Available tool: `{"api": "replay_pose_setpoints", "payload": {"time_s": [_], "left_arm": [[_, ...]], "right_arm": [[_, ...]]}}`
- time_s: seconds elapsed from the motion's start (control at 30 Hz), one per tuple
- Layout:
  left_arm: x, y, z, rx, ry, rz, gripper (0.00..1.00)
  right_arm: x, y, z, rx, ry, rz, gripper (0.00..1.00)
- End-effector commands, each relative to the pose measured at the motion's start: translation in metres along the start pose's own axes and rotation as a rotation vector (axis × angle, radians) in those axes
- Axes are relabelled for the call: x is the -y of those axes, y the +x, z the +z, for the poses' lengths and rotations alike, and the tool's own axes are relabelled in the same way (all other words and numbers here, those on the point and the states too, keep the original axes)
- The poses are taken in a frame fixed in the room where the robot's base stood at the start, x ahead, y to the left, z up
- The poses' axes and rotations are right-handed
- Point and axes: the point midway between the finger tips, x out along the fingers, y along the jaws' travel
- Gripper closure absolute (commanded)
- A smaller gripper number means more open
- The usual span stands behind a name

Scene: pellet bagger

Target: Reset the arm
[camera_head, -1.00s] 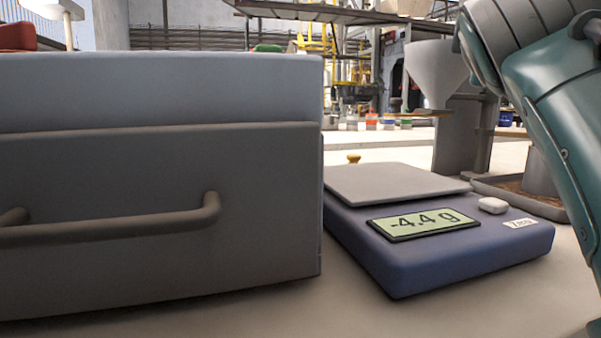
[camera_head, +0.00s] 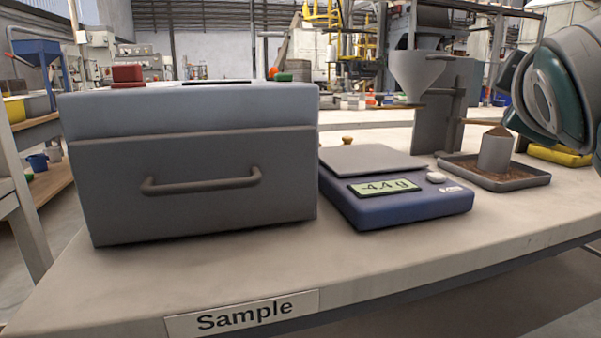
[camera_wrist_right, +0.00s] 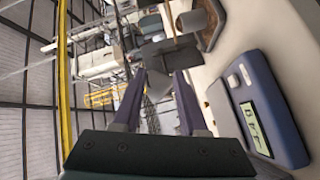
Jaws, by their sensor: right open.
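My right arm (camera_head: 565,85) shows at the right edge of the head view, raised beside the tray. Its gripper cannot be made out there. In the right wrist view my right gripper (camera_wrist_right: 160,82) has its two fingers apart with nothing between them. The blue scale (camera_head: 415,207) stands clear of the arm and reads -4.4 g; its plate is empty. The scale also shows at the right of the wrist view (camera_wrist_right: 275,95). My left gripper is in no view.
A grey box with a handle (camera_head: 200,184) stands left of the scale. A funnel on a stand (camera_head: 418,75) is behind it. A tray (camera_head: 515,183) with brown material and a grey cup (camera_head: 495,153) is at the right. The front of the bench is clear.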

Motion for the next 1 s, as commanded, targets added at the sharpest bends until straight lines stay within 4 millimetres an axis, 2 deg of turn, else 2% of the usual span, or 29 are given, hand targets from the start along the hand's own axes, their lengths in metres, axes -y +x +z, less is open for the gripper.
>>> {"api": "replay_pose_setpoints", "payload": {"time_s": [0.03, 0.17, 0.27, 0.37, 0.5, 0.67, 0.8, 1.0], "left_arm": [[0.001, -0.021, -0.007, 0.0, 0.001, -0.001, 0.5], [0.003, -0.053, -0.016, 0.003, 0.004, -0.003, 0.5], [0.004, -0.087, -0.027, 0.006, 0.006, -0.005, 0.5], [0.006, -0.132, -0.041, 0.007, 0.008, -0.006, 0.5], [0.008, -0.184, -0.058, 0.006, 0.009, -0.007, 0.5], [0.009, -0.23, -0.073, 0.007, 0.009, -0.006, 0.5], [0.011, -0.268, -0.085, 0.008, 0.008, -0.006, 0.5], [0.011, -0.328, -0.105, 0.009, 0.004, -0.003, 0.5]], "right_arm": [[-0.006, -0.005, 0.004, 0.013, 0.028, -0.039, 0.58], [0.001, -0.022, 0.021, 0.051, 0.126, -0.162, 0.58], [0.005, -0.045, 0.036, 0.098, 0.219, -0.287, 0.58], [0.006, -0.084, 0.053, 0.174, 0.329, -0.453, 0.58], [0.007, -0.152, 0.072, 0.303, 0.456, -0.69, 0.58], [-0.005, -0.23, 0.086, 0.458, 0.54, -0.916, 0.58], [-0.028, -0.3, 0.093, 0.603, 0.575, -1.093, 0.58], [-0.087, -0.302, 0.069, 0.597, 0.584, -1.086, 0.58]]}}
